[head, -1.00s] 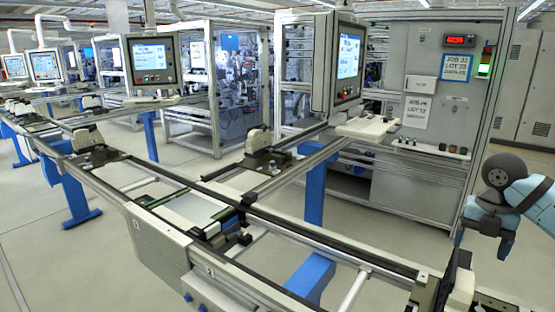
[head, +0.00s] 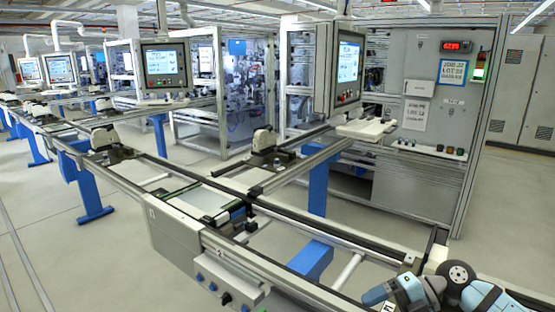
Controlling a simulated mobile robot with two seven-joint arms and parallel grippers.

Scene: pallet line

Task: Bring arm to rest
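My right arm (head: 470,285) comes in from the lower right corner, with light blue links and dark grey round joints. It lies low over the near right end of the conveyor line and hides part of the rail. A light blue arm part (head: 377,294) points left at its end; no gripper fingers can be made out. My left arm and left gripper are not in view. Nothing held is visible.
The conveyor frame (head: 330,293) crosses the foreground on blue legs. Pallet carriers (head: 262,145) sit on the rails. A control box (head: 218,285) hangs at the near side. Monitors (head: 165,65) and a grey cabinet (head: 425,170) stand behind. Open floor (head: 60,260) lies at left.

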